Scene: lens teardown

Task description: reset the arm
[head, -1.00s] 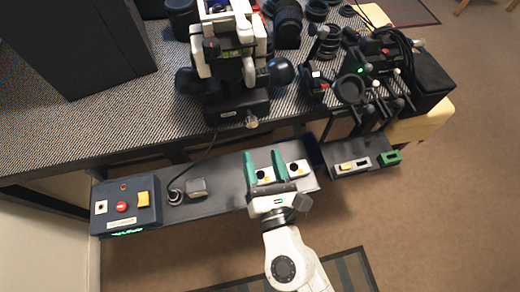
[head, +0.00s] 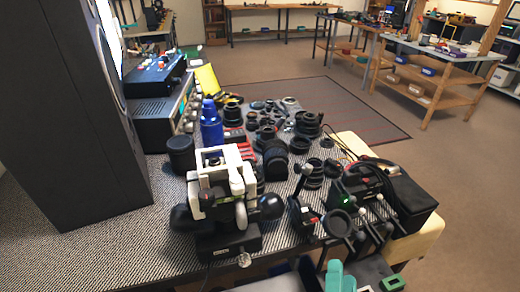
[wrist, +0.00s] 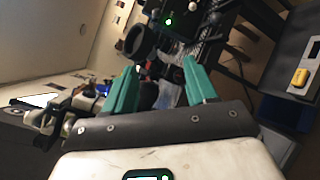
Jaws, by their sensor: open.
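My gripper (head: 341,277) shows at the bottom edge of the head view, where only its teal fingers are visible. It is in front of the workbench (head: 75,245). In the wrist view my gripper (wrist: 161,84) has its two teal fingers spread apart with nothing held between them. The rest of my arm is out of the head view.
A white-and-black clamp device (head: 225,200) stands at the bench's front edge. Right of it are black holders with a ring (head: 338,222) and a black box (head: 408,205). A tall dark cabinet (head: 75,110) stands left. Lens parts and a blue bottle (head: 211,125) lie behind.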

